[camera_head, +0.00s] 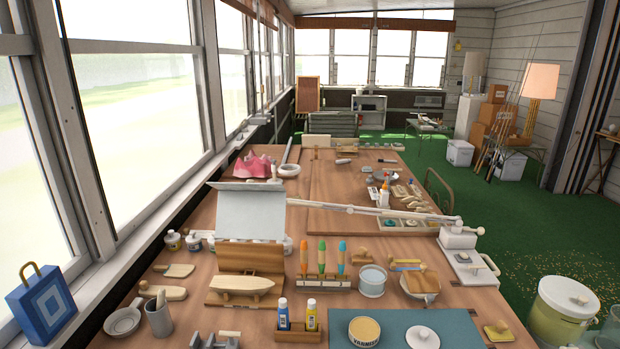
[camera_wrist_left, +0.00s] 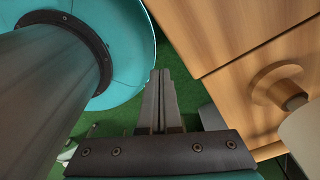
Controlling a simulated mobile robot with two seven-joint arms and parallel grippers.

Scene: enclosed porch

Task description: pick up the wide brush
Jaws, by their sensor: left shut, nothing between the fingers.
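Three brush-like tools with orange (camera_head: 304,257), green (camera_head: 322,256) and blue (camera_head: 342,257) upper parts stand upright in a small rack (camera_head: 322,285) near the middle of the workbench. I cannot tell which of them, if any, is the wide brush. My left gripper (camera_wrist_left: 166,75) is shut and empty in the left wrist view, above green floor and beside a wooden front, away from these tools. My right gripper is not in view.
The workbench (camera_head: 240,205) is crowded. Two small bottles (camera_head: 283,314) stand in front. A wooden knob (camera_wrist_left: 277,84) juts out near my left gripper.

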